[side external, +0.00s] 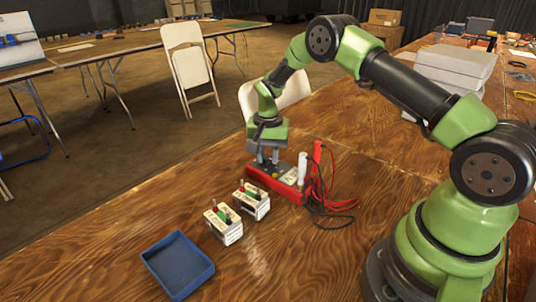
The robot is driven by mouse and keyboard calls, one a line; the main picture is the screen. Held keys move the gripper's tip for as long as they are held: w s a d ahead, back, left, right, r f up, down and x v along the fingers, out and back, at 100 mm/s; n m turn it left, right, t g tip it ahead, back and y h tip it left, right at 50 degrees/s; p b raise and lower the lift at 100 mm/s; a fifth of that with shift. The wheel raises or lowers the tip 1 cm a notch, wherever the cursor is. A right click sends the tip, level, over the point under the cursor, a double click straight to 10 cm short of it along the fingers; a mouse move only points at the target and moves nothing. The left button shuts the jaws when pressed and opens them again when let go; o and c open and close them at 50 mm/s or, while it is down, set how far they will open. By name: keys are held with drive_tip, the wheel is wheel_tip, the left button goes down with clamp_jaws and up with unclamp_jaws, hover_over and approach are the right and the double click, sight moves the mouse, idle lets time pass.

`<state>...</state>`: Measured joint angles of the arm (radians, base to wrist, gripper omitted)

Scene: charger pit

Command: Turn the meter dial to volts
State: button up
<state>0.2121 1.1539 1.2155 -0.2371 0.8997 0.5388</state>
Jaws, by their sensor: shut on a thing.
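The meter (283,181) is a red-cased box with a grey top face, lying on the wooden table in the side external view. My gripper (267,162) points straight down over the left part of the meter's face. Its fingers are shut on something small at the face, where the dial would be. The dial itself is hidden by the fingers, and its setting cannot be read. A white probe (302,168) and a red probe (317,151) stand upright at the meter's right end, with red and black leads (333,204) trailing right.
Two white blocks with coloured terminals, one nearer (223,224) and one farther (251,201), stand in front of the meter. An empty blue tray (178,265) lies at the front left. Grey boxes (455,67) are at the back right.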

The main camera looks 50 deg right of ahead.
sight(268, 157)
drive_tip(key=shift+m, duration=0.3)
idle(0.4)
drive_tip(key=o, duration=0.9)
drive_tip(key=shift+o, duration=0.2)
wheel_tip(268, 157, up, 10)
